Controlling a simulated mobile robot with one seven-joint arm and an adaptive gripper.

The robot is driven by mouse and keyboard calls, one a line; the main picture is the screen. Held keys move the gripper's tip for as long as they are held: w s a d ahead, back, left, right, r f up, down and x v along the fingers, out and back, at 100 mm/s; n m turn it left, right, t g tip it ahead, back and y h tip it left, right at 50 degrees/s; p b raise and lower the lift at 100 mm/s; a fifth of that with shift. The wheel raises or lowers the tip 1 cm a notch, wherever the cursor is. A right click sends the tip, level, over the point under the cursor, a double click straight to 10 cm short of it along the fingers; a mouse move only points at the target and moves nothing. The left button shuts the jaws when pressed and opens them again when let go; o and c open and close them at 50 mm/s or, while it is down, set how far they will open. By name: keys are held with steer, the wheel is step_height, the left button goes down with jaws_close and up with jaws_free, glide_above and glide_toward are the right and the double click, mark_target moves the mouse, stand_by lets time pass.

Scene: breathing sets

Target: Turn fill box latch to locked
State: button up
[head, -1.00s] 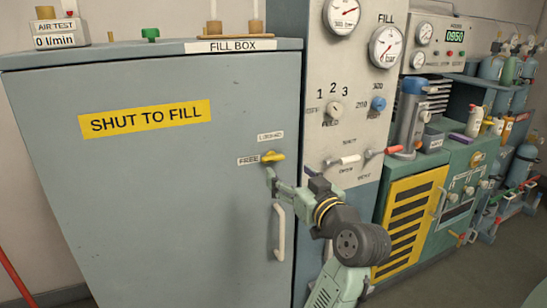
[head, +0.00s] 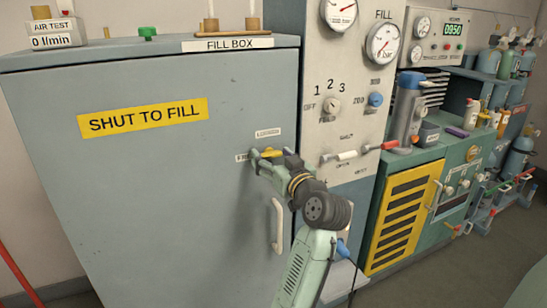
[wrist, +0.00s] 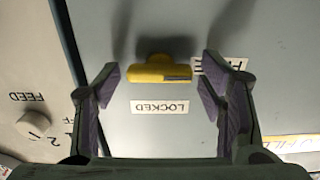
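The fill box latch is a small yellow handle (head: 270,152) on the grey fill box door (head: 150,190), also seen in the wrist view (wrist: 160,70). It lies level, its narrow end towards the FREE label (wrist: 222,64). The LOCKED label (head: 267,133) is just above it; in the upside-down wrist view that label (wrist: 160,107) shows below it. My gripper (head: 270,160) is at the latch, partly hiding it in the head view. In the wrist view my gripper (wrist: 160,82) is open, its fingers apart on either side of the latch, no contact visible.
A pale vertical door handle (head: 277,226) is just below my gripper. The gauge panel (head: 345,110) with knobs stands to the right, with a red-tipped lever (head: 388,145) sticking out.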

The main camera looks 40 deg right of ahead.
steer(key=c, duration=0.9)
steer(key=shift+m, duration=0.3)
steer(key=m+p, duration=0.2)
steer(key=m, duration=0.2)
steer(key=shift+r+p, duration=0.1)
steer(key=shift+p, duration=0.3)
steer(key=shift+m+p, duration=0.95)
steer(key=shift+m, duration=1.05)
steer(key=o, duration=1.1)
steer(key=shift+o, duration=0.2)
